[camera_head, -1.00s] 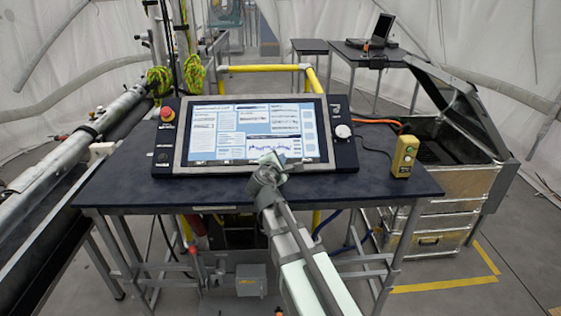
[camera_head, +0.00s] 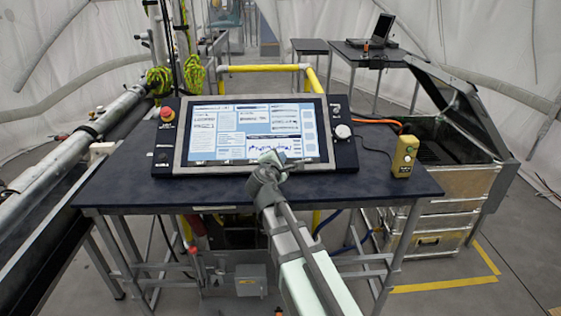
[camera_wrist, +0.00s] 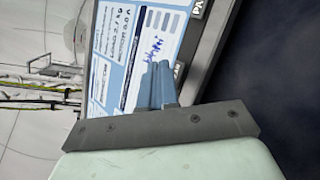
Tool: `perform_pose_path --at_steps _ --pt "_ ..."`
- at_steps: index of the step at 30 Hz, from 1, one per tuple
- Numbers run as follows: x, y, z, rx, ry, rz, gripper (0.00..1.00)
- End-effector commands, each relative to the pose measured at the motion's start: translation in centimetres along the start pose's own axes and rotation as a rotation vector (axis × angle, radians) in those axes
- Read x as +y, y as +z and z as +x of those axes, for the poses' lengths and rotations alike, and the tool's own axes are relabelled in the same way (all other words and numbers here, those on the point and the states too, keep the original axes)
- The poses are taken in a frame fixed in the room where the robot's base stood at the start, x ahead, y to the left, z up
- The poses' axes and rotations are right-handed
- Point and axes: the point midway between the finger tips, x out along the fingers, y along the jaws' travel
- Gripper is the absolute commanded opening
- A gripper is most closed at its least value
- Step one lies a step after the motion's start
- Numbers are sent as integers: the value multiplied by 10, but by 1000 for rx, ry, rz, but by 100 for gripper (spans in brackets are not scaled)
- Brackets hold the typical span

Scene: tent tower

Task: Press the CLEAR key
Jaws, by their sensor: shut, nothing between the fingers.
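The control console (camera_head: 345,152) lies on a dark blue table, with a lit touchscreen (camera_head: 225,128) full of small panels and text. I cannot read a CLEAR label in either view, so I cannot tell which key it is. My gripper (camera_head: 278,160) is shut and empty, in front of the lower right part of the screen. In the wrist view the closed fingers (camera_wrist: 157,82) overlap the screen (camera_wrist: 125,40) near its bezel (camera_wrist: 212,45). Whether the fingertips touch the screen cannot be told. My gripper hides part of the lower screen edge.
A red emergency button (camera_head: 168,114) is at the console's upper left and a white knob (camera_head: 343,131) at its right. A yellow handheld box (camera_head: 404,156) stands on the table (camera_head: 130,185) at right. An open metal case (camera_head: 470,180) stands beyond the table's right side.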

Motion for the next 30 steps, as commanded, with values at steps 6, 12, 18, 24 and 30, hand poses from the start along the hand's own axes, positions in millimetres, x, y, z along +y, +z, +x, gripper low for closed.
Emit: perform_pose_path --at_steps 6,12,18,24,30 --pt "0 0 0 0 0 0 0" --pt "5 5 -8 1 1 2 0" --pt "13 14 -19 0 1 2 0" --pt "22 22 -30 0 1 2 0" --pt "25 26 -35 0 0 0 0"
